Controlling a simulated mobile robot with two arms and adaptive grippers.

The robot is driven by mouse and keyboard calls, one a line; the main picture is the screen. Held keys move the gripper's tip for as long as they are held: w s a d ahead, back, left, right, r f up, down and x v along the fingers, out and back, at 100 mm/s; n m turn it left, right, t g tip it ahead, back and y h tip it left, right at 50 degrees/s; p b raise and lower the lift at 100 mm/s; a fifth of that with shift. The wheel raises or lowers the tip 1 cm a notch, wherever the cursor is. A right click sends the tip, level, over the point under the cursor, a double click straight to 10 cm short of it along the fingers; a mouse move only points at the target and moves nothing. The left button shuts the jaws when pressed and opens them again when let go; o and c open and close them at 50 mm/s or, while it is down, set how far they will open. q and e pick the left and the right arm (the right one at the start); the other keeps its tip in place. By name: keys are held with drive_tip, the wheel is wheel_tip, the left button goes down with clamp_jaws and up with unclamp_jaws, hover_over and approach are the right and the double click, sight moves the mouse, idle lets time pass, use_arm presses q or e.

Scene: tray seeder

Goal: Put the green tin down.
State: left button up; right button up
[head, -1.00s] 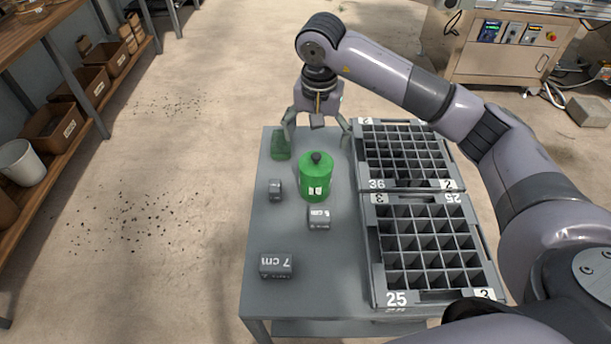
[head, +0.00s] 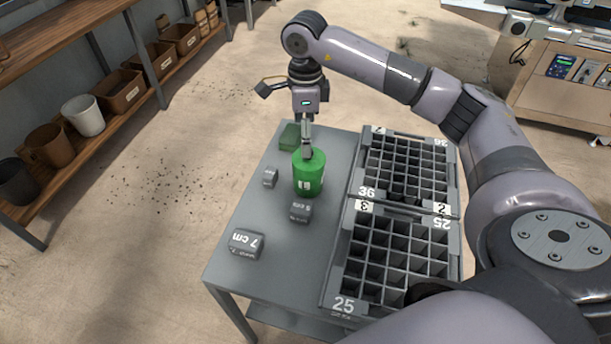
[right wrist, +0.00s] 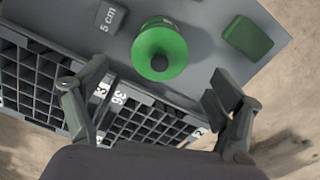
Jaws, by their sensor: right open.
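The green tin (head: 314,182) stands upright on the grey table (head: 262,215) in the head view, left of the seed trays. In the right wrist view the tin (right wrist: 175,38) shows from above with its dark round knob (right wrist: 160,63). My right gripper (head: 307,154) is seen edge-on in the head view, over the tin's back part, and hides the knob there. In the right wrist view the gripper (right wrist: 143,90) is open with nothing between its fingers, and the tin lies beyond the fingertips. My left gripper is out of view.
A dark green block (head: 290,137) is behind the tin. Grey blocks stand near it: a small one (head: 270,177), one in front (head: 300,211) and one marked 7 cm (head: 246,243). Two compartment trays (head: 346,290) (head: 369,185) fill the table's right side.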

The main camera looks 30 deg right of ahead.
sight(306, 159)
wheel_tip(306, 159, down, 4)
drive_tip(key=shift+s+d+r, duration=0.1)
wheel_tip(306, 159, down, 4)
drive_tip(key=shift+r+p, duration=0.2)
drive_tip(key=shift+p, duration=0.25)
drive_tip(key=shift+f, duration=0.4)
wheel_tip(306, 159, down, 4)
drive_tip(key=shift+d+r+p, duration=0.15)
drive_tip(key=shift+r+p, duration=0.05)
drive_tip(key=shift+p, duration=0.4)
drive_tip(key=shift+f, duration=0.35)
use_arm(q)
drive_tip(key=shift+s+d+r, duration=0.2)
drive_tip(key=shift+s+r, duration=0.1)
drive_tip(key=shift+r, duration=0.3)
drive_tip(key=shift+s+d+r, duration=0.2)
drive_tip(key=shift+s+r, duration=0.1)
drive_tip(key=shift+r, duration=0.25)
use_arm(e)
drive_tip(key=shift+c, duration=0.2)
